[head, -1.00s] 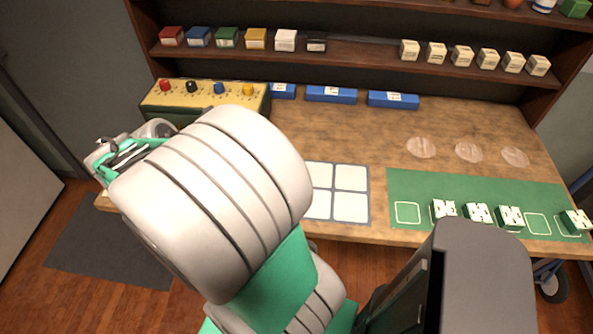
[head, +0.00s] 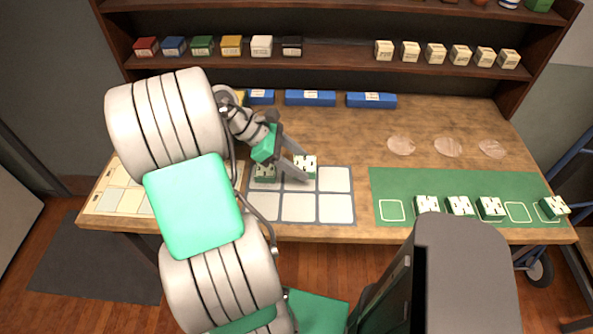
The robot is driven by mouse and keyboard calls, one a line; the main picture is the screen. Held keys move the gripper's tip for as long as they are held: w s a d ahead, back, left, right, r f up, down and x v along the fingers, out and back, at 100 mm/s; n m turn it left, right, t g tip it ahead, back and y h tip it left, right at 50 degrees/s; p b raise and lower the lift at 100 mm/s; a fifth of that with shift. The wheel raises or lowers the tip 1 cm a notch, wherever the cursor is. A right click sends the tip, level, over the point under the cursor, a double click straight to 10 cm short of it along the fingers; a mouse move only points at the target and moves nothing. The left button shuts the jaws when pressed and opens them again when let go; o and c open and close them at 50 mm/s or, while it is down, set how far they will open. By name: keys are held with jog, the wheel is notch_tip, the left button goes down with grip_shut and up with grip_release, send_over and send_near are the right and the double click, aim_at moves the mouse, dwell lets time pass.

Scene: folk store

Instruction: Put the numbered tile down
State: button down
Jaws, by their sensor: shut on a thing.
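My gripper (head: 303,167) is shut on a white-faced, green-sided numbered tile (head: 305,161). It holds the tile over the top middle cell of a grey-framed board (head: 320,194) with white cells. I cannot tell whether the held tile touches the board. Another such tile (head: 265,174) sits to the left, at the top left cell, partly beside my gripper's fingers. The top right cell and the visible bottom cells are bare. The marks on the tiles are too small to read.
A green mat (head: 460,183) at the right holds several similar tiles and has empty outlined slots. Blue blocks (head: 310,98) stand along the back, below shelves with small coloured boxes. A pale gridded sheet (head: 110,200) lies at the left. The table between board and shelf is clear.

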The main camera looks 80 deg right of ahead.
aim_at(296, 163)
jog(key=d+f, duration=0.1)
jog(key=f, duration=0.1)
jog(key=w+d+f, duration=0.1)
jog(key=shift+w+d+f, duration=0.2)
jog(key=shift+d+f, duration=0.15)
notch_tip(296, 163, down, 3)
jog(key=shift+d+f, duration=0.1)
jog(key=shift+d, duration=0.05)
jog(key=c, duration=0.6)
grip_release()
jog(key=shift+f, duration=0.1)
